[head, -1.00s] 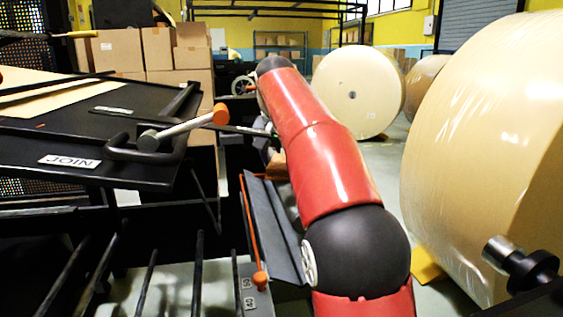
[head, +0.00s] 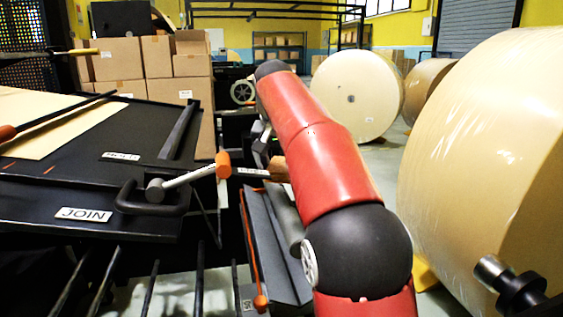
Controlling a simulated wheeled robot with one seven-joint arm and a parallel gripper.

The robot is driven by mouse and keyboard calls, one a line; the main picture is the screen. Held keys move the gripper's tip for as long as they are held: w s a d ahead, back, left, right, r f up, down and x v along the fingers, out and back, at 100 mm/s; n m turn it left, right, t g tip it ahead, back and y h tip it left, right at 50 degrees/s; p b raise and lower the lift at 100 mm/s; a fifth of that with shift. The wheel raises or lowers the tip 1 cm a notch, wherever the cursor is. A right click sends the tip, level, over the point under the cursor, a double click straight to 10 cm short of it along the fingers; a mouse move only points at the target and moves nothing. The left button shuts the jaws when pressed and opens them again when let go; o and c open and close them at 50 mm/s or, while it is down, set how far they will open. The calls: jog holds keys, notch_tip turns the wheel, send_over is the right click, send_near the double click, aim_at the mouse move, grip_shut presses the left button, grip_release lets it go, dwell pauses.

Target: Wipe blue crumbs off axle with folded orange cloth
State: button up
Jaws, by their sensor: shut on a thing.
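My red arm reaches away from me through the middle of the head view, and its far end drops out of sight behind its own links. My gripper and its fingers cannot be made out. A small brown-orange patch (head: 279,169) shows beside the arm; I cannot tell whether it is the folded cloth. A short black shaft with a bright metal end (head: 493,271) shows at the lower right, in front of the large kraft roll (head: 478,150); I cannot tell whether it is the axle. No blue crumbs can be seen.
A black table (head: 60,185) with a JOIN label stands at the left. A grey trough (head: 272,245) with an orange rod is left of my arm. Cartons (head: 117,63) and another roll (head: 352,95) stand behind.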

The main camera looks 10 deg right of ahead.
jog(key=shift+r, duration=0.2)
jog(key=shift+r+p, duration=0.9)
jog(key=shift+r, duration=0.6)
